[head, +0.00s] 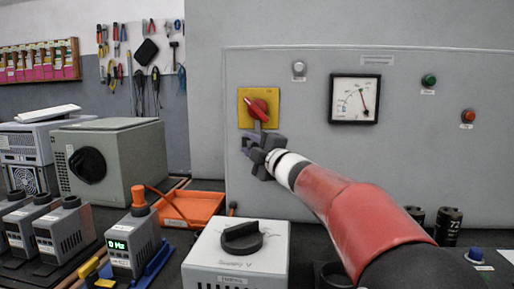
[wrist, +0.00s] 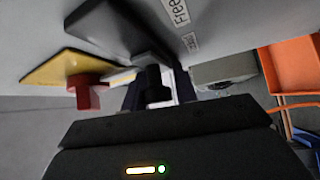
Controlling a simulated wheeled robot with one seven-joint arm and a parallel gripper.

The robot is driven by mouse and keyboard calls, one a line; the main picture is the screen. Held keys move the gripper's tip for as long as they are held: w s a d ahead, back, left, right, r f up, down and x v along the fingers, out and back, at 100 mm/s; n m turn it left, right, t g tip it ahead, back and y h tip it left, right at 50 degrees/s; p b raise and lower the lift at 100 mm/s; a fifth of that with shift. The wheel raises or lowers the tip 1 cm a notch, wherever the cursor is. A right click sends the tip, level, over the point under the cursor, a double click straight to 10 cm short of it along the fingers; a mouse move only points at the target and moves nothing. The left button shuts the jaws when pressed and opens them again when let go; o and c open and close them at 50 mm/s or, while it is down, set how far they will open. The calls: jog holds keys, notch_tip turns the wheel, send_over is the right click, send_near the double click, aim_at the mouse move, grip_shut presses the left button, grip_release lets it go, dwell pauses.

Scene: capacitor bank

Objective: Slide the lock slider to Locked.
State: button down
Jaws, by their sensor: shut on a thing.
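The lock slider has a dark knob (wrist: 153,80), seen in the wrist view between the two fingers of my gripper (wrist: 157,92). My gripper is shut on this knob. A dark grey bar (wrist: 112,28) lies on the panel beside it, next to a label reading "Free" (wrist: 175,12). In the head view my gripper (head: 253,144) is at the panel just below the yellow plate (head: 244,97) with the red rotary handle (head: 259,107). There my gripper covers most of the slider, and I cannot read its labels.
The grey panel (head: 300,190) also carries a dial meter (head: 355,99), a green button (head: 429,80) and a red one (head: 468,116). Below stand a grey box with a black knob (head: 235,265), an orange tray (head: 200,207) and a power supply (head: 120,165).

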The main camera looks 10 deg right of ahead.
jog(key=shift+a+r, duration=0.1)
jog(key=shift+r, duration=0.3)
jog(key=c, duration=1.2)
grip_release()
jog(key=shift+a+f, duration=0.1)
jog(key=shift+f, duration=0.1)
jog(key=b+v, duration=0.1)
jog(key=v, duration=0.6)
jog(key=shift+s+f, duration=0.1)
jog(key=shift+s, duration=0.2)
